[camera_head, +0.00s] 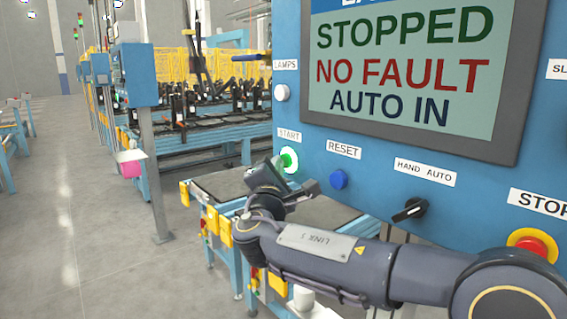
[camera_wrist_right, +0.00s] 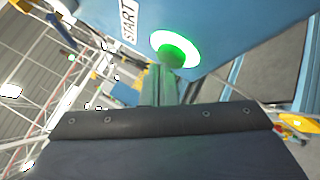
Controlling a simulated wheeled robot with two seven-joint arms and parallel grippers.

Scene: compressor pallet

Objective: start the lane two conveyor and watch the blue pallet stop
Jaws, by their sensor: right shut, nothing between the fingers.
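The blue control panel (camera_head: 290,60) fills the right side of the head view. Its screen (camera_head: 405,75) reads STOPPED, NO FAULT, AUTO IN. The green START button (camera_head: 290,157) glows, and it also shows in the right wrist view (camera_wrist_right: 174,50). My right gripper (camera_head: 279,165) is shut and empty, its fingertips (camera_wrist_right: 163,78) right by the button's edge. I cannot tell whether they touch it. My left gripper is not in view. I cannot make out a blue pallet on the conveyor (camera_head: 200,133) behind.
On the panel are a blue RESET button (camera_head: 338,180), a black HAND AUTO switch (camera_head: 408,210), a white LAMPS button (camera_head: 281,93) and a red STOP button (camera_head: 533,246). Dark units stand on the line behind. Open floor (camera_head: 85,200) lies at left.

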